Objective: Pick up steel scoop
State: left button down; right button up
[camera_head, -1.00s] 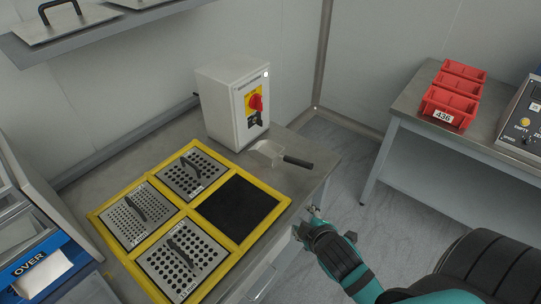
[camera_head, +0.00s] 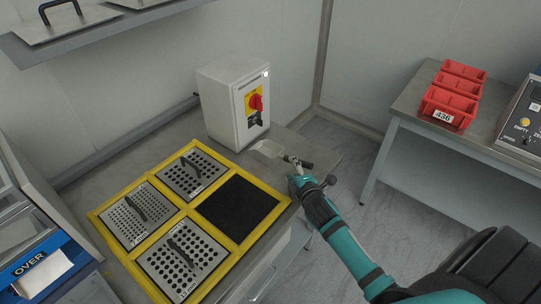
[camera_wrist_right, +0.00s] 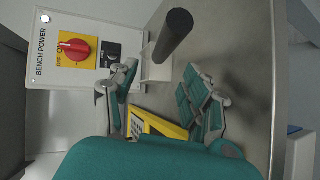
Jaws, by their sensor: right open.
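The steel scoop (camera_head: 270,149) lies on the metal bench, right of the yellow frame and in front of the white power box. Its black handle (camera_head: 304,164) points right. My right gripper (camera_head: 297,164) is at the handle in the head view and partly covers it. In the right wrist view the black handle (camera_wrist_right: 174,35) stands out toward the camera, beyond and between the two fingers of the open right gripper (camera_wrist_right: 160,95). Part of the scoop's pale body (camera_wrist_right: 155,72) shows behind it. I cannot tell whether a finger touches the handle. My left gripper is not in view.
The white bench power box (camera_head: 232,105) with a red switch stands behind the scoop. The yellow frame (camera_head: 236,256) holds perforated plates and a black square (camera_head: 238,208). Red bins (camera_head: 447,107) stand on another table at right. A shelf (camera_head: 75,40) hangs at upper left.

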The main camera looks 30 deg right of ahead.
aim_at(282, 156)
jog(key=shift+x, duration=3.05)
jog(key=shift+c, duration=0.2)
grip_shut()
